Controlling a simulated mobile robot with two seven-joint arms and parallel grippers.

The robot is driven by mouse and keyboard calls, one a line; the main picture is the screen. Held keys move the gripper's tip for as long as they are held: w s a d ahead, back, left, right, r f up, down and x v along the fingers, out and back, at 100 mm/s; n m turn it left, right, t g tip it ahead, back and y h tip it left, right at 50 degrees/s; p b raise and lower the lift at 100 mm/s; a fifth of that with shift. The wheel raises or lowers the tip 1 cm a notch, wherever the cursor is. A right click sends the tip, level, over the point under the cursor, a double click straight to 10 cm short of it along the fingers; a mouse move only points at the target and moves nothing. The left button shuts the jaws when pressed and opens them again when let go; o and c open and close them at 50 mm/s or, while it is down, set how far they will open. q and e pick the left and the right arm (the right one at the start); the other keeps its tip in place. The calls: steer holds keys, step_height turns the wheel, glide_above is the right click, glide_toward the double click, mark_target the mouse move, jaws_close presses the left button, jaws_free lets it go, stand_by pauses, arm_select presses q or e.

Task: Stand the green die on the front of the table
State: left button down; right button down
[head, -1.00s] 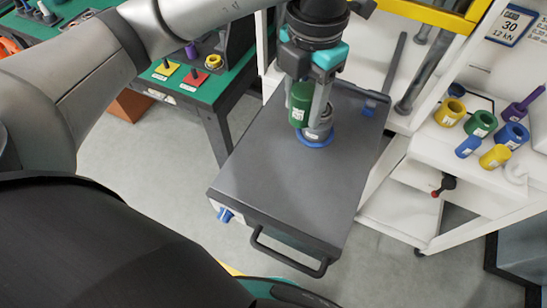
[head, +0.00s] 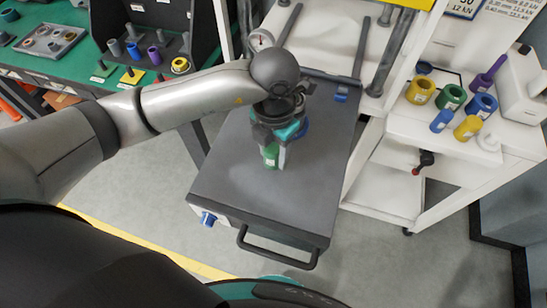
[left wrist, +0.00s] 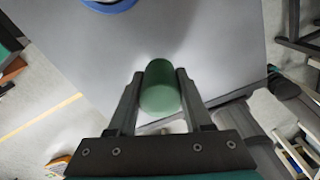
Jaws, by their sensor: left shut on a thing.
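The green die (head: 271,155) is a green cylinder with a pale label. My left gripper (head: 275,160) is shut on it, above the front-middle part of the dark grey table top (head: 235,185). In the left wrist view the die (left wrist: 160,88) sits between the two fingertips (left wrist: 160,85), its round end facing the camera. It looks close to upright and low over the table. I cannot tell whether its base touches the top. My right gripper is not in view.
A blue ring (head: 304,130) lies on the table behind the die. The front part of the table, toward the black handle (head: 278,250), is clear. A white shelf at right holds coloured cylinders, including a yellow one (head: 420,91). A green bench (head: 60,75) stands at left.

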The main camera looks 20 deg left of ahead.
mark_target(274, 161)
arm_select(q)
steer(key=shift+f, duration=1.55)
steer(key=shift+f, duration=0.1)
steer(key=shift+c, duration=1.6)
jaws_free()
step_height(274, 161, up, 12)
steer(key=shift+r, duration=0.15)
